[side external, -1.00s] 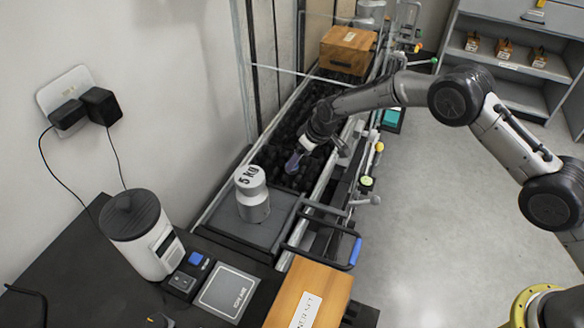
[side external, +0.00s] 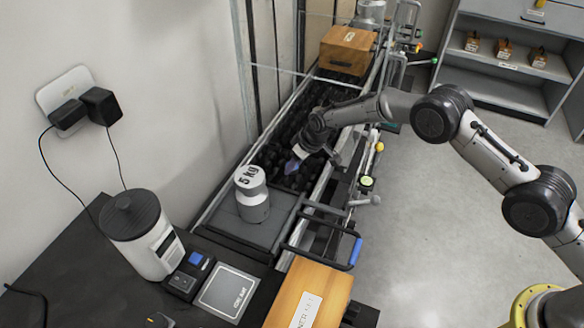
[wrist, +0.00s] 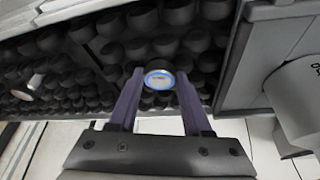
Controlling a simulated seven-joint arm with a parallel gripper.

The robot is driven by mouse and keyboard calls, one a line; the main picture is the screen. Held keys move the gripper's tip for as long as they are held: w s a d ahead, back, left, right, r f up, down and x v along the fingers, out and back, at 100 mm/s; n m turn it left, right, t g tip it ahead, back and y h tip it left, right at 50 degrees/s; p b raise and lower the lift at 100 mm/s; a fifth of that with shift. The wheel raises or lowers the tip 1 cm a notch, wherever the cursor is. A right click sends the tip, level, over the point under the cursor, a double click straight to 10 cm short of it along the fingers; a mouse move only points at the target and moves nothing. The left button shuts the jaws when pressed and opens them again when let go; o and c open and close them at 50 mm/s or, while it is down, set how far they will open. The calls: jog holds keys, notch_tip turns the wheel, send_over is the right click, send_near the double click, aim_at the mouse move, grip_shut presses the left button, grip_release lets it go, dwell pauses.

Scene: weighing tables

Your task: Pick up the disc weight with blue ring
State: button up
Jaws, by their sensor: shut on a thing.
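The disc weight with blue ring (wrist: 159,79) shows in the wrist view as a small pale disc with a bright blue rim. It sits between the tips of my gripper's two purple fingers (wrist: 158,85), which are shut on it. Dark rollers lie behind and below it. In the side external view my gripper (side external: 297,161) is over the black roller conveyor, just beyond the 5 kg weight. The disc cannot be made out in that view.
A 5 kg weight (side external: 252,195) stands on a grey platform at the conveyor's near end. A wooden box (side external: 347,50) sits at the far end. Another small pale object (wrist: 28,86) lies on the rollers. Metal rails (side external: 345,165) run along the conveyor.

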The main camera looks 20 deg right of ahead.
grip_shut()
jog(key=shift+r, duration=0.1)
